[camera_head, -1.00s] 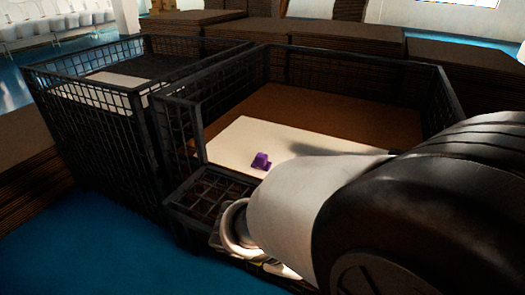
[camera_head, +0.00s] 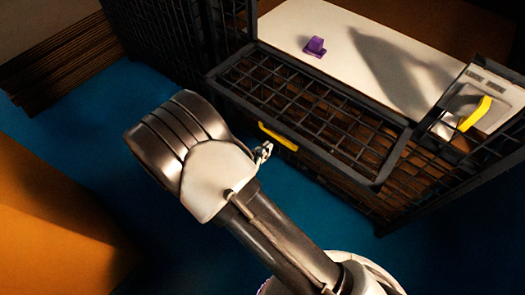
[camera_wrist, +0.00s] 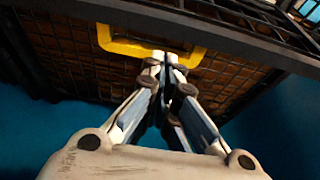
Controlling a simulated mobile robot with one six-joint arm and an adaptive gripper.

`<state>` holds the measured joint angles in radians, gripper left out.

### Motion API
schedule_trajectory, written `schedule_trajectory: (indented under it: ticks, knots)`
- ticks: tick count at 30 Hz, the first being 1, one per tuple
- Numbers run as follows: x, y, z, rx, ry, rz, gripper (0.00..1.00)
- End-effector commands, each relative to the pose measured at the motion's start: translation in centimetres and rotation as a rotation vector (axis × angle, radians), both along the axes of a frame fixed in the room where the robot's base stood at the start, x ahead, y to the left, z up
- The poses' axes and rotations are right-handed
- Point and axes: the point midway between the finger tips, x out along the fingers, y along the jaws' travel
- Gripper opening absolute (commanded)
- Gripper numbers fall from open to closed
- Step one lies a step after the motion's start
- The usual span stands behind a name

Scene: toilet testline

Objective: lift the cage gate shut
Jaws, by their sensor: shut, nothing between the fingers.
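The cage gate (camera_head: 308,107), a dark wire-mesh panel in a black frame, is folded down and leans outward from the front of the cage. A yellow handle (camera_head: 278,136) sits on its outer edge; it also shows in the wrist view (camera_wrist: 121,47). My gripper (camera_head: 264,152) is just outside the gate edge, close to the handle's left part. Nothing is held.
Inside the cage a purple piece (camera_head: 315,46) lies on a white board (camera_head: 365,50). A grey panel with a yellow lever (camera_head: 475,114) is at the cage's right. Another dark cage stands at upper left. Blue floor (camera_head: 75,140) is open before the cage.

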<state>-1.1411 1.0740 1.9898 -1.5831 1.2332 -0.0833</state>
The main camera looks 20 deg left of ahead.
Motion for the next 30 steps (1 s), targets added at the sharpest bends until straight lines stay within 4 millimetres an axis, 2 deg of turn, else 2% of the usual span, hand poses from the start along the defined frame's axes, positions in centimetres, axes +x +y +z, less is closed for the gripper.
schedule_trajectory:
  ticks: [6, 12, 26, 30]
  knots:
    - [3.6, -1.6, -1.6, 0.001, 0.0, -0.006, 0.0]
    - [5.5, -2.3, -2.2, 0.001, 0.001, -0.003, 0.0]
    - [5.9, -2.5, -2.2, 0.002, 0.001, -0.003, 0.0]
    - [5.9, -2.1, -1.5, 0.008, 0.012, -0.002, 0.0]
